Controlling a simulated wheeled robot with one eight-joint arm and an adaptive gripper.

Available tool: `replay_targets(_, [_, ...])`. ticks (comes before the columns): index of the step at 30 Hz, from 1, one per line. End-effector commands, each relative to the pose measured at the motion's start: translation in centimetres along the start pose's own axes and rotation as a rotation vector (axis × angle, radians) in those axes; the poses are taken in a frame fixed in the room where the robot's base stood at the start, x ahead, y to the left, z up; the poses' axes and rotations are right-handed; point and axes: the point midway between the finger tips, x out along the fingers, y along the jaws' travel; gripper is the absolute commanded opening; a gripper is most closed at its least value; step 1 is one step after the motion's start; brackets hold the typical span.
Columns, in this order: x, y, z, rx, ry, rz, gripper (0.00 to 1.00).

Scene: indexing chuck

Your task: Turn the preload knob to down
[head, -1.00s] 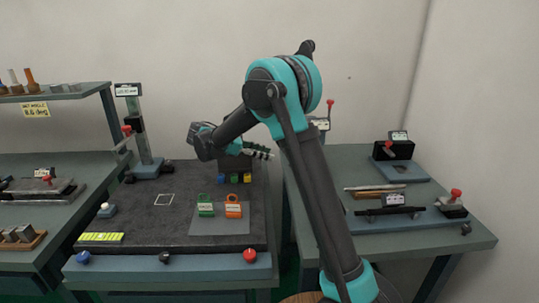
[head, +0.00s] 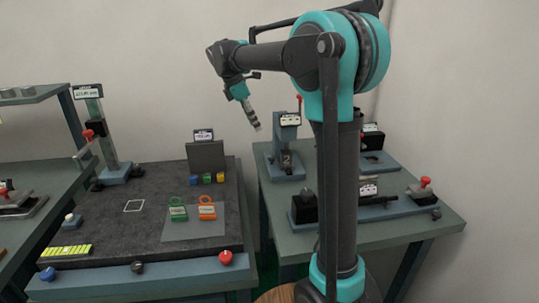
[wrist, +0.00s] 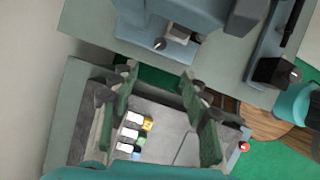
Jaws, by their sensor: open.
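No label readably says preload, so I cannot tell which knob is the preload knob. A small dark knob (wrist: 160,43) shows on the base of the blue-grey upright fixture (head: 287,150) on the right bench. Another dark knob (head: 436,214) sits at that bench's right front. The left bench's front edge carries a blue knob (head: 47,273) and a black knob (head: 137,267). My gripper (head: 257,127) hangs in the air, tilted down, between the benches. In the wrist view my gripper (wrist: 159,75) has its fingers apart with nothing between them.
A red button (head: 226,258) is on the left bench's edge. Green and orange padlock-shaped pieces (head: 178,211) (head: 207,209) lie on a grey mat. A red-topped lever (head: 425,184) and a black block (head: 304,206) stand on the right bench. A gap separates the benches.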

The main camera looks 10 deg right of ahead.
Motion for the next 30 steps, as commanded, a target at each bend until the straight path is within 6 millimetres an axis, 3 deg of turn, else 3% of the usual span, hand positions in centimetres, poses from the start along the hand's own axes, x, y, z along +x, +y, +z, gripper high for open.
replay_targets(18, [12.1, 0.0, 0.1, 0.002, -0.002, -0.001, 0.46])
replay_targets(24, [14.6, 0.0, 0.1, 0.001, -0.002, -0.001, 0.46])
replay_targets(30, [15.5, 0.0, 0.1, 0.000, -0.003, -0.001, 0.46])
